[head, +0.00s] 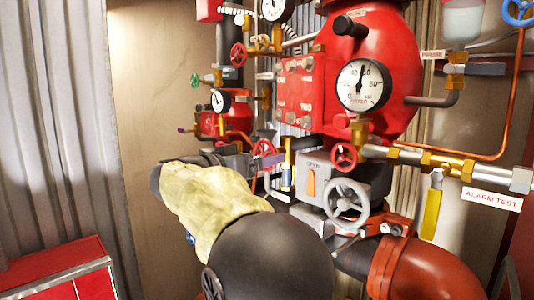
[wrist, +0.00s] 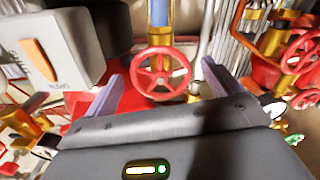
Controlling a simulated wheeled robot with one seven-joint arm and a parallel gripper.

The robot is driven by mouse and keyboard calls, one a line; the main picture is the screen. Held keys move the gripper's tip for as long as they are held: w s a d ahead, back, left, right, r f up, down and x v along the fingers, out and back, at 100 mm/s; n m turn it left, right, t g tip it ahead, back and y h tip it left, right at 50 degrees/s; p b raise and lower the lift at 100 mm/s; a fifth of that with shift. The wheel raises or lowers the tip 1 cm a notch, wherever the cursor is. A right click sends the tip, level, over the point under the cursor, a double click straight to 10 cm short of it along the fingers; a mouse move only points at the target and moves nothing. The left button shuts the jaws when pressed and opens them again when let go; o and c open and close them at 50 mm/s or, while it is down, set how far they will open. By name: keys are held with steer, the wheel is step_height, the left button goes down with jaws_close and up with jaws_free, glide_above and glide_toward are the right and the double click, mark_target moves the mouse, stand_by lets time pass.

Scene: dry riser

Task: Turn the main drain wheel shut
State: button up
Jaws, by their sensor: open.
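A small red spoked wheel (wrist: 157,73) sits on a brass valve in the middle of the wrist view. It appears between the two purple fingers of my gripper (wrist: 161,86), which are apart with nothing held. I cannot tell whether the fingertips reach the rim. In the head view my gripper (head: 268,158) is left of the grey box, and a red wheel (head: 264,147) shows by its fingers. I see no readable label naming the main drain wheel. My arm hides part of the lower pipework.
A grey box (head: 311,183) marked OPEN with an orange indicator and a grey handwheel (head: 346,203) stand right of my gripper. Another red wheel (head: 344,156) is above it. A large gauge (head: 363,85) and red vessel crowd the upper right. A red cabinet (head: 58,270) is at lower left.

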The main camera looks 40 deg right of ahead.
steer(key=d, duration=0.3)
steer(key=shift+w+d, duration=0.1)
steer(key=c, duration=1)
